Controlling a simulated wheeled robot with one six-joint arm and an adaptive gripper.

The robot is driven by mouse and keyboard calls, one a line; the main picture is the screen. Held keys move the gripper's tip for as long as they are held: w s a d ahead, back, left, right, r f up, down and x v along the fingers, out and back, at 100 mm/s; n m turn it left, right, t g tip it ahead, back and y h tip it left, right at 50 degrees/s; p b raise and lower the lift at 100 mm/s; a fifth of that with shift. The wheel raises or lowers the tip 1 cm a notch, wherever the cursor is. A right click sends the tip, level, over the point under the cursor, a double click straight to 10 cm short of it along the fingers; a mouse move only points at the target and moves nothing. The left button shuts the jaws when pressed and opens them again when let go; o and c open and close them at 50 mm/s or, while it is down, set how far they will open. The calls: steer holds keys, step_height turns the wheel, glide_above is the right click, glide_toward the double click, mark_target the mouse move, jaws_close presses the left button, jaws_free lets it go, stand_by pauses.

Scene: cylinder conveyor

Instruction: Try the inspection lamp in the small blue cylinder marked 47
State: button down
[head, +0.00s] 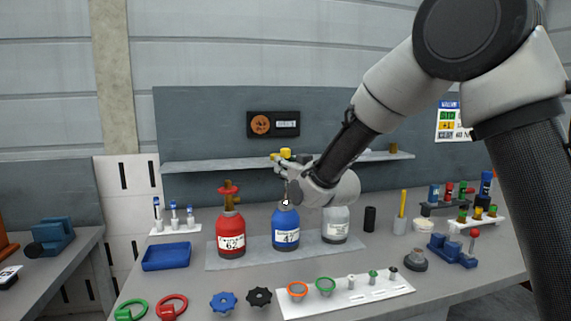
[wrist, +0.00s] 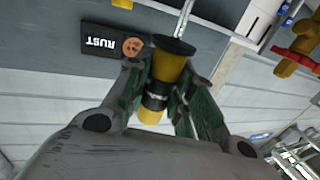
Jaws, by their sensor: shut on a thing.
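The small blue cylinder (head: 286,225) marked 47 stands upright on a grey mat (head: 225,262), between a red cylinder and a pale one. My gripper (head: 284,163) is above the blue cylinder and shut on the inspection lamp, whose yellow end (head: 286,153) shows over the fingers. In the wrist view, the lamp (wrist: 168,68) has a yellow handle with black bands, and a thin rod runs from its black collar. In the head view, the rod points down and a small white tip shows at the blue cylinder's neck. I cannot tell whether the tip is inside or in front of it.
The red cylinder (head: 230,237) marked 62 has a tall valve close on the left. The pale cylinder (head: 335,226) stands close on the right, below my arm. A shelf (head: 225,163) and a RUST sign (wrist: 101,43) are behind. Handwheels and a white rack (head: 340,299) lie in front.

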mark_target(285, 149)
steer(key=shift+f, duration=2)
steer(key=shift+r, duration=0.1)
stand_by(0.3)
steer(key=shift+r, duration=4.9)
